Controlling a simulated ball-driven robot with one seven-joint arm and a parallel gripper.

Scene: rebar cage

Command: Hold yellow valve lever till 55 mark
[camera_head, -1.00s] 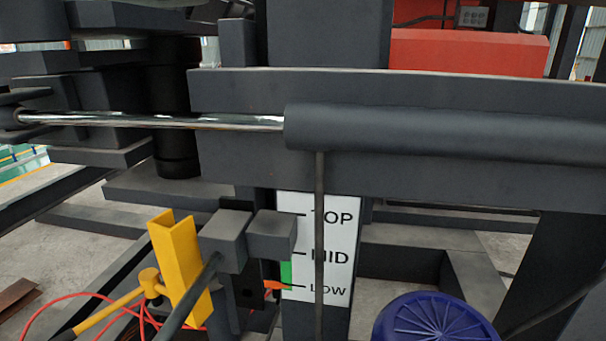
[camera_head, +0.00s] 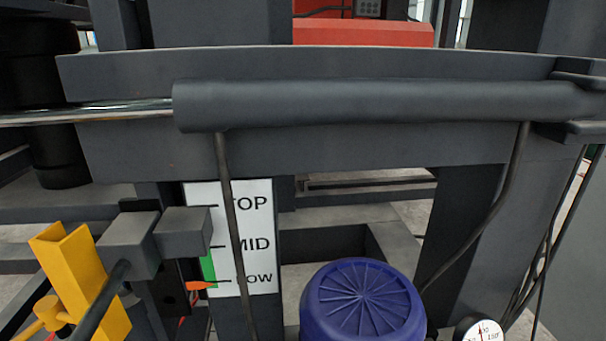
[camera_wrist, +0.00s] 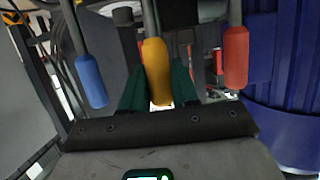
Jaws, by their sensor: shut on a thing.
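The yellow valve lever (camera_wrist: 157,72) shows in the middle of the wrist view, its handle pointing toward my gripper. My gripper (camera_wrist: 159,88) has its dark green fingers on either side of the yellow handle and is shut on it. A round white pressure gauge (camera_head: 480,331) shows at the bottom edge of the head view, its lower part cut off. Its needle and numbers are too small and cropped to read a mark. My gripper and the levers are outside the head view.
A blue lever (camera_wrist: 90,80) hangs left of the yellow one and a red lever (camera_wrist: 236,57) right of it. A blue ribbed motor (camera_head: 362,300) stands near the gauge. A TOP/MID/LOW sign (camera_head: 256,262) has an orange pointer (camera_head: 200,285) near LOW.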

